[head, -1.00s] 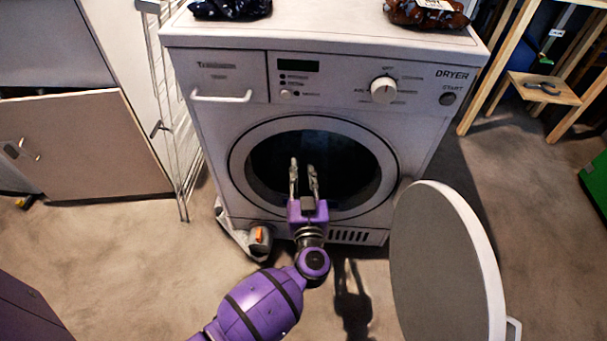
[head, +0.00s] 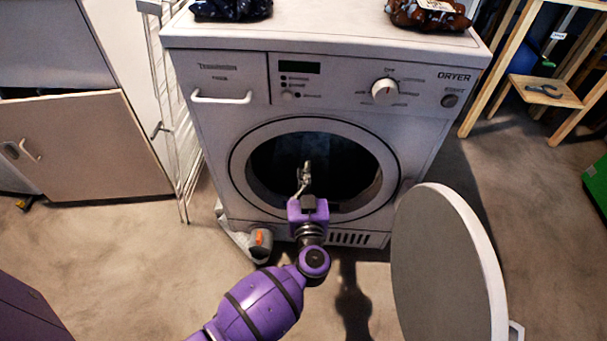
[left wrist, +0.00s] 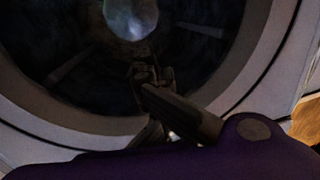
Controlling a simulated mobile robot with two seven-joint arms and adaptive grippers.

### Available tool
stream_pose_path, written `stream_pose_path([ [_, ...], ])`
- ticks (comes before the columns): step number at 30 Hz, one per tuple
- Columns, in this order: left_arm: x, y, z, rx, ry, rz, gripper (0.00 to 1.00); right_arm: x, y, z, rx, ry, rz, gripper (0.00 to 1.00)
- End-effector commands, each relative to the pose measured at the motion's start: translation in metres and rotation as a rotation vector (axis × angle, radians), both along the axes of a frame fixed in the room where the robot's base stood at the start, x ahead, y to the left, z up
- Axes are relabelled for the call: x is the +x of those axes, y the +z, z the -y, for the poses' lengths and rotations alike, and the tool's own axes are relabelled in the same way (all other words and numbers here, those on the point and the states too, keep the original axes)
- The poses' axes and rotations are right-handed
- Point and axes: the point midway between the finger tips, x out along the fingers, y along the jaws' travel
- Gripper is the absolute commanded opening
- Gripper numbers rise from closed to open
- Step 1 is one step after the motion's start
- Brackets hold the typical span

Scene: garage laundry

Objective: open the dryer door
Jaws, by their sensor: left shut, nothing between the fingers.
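The white dryer (head: 205,130) stands in the middle of the head view. Its round door (head: 440,265) is swung wide open to the right, its grey inner face toward me and its handle (head: 516,330) on the far edge. The dark drum opening (head: 345,165) is uncovered. My left gripper (head: 306,165) is shut and empty, in front of the lower part of the opening. In the left wrist view the shut fingers (left wrist: 145,75) show against the dark drum, with the pale ring (left wrist: 225,95) around it. My right gripper is not in view.
Two dark packages (head: 232,9) and (head: 428,14) lie on the dryer top. A grey container with an orange mark (head: 260,242) stands at the dryer's lower left. A white rack (head: 172,120) is at left, a wooden shelf (head: 545,90) at right.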

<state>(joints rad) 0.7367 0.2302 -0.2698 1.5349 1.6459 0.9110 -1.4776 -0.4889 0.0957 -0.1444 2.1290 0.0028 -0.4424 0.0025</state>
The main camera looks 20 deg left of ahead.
Motion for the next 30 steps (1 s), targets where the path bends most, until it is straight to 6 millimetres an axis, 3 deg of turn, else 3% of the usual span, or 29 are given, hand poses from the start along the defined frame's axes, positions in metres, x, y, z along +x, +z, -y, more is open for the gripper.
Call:
stream_pose_path([
  [10, 0.0, -0.002, 0.0, 0.0, 0.0, -0.001, 0.0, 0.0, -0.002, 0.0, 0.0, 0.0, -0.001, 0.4],
  [15, 0.0, -0.002, 0.0, 0.0, 0.0, -0.001, 0.22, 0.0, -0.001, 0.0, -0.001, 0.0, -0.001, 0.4],
  [25, -0.002, -0.001, 0.001, 0.0, 0.0, -0.001, 0.22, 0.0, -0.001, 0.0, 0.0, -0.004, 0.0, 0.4],
  [30, -0.015, 0.0, 0.007, -0.002, 0.0, -0.002, 0.22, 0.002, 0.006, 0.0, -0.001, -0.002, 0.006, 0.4],
])
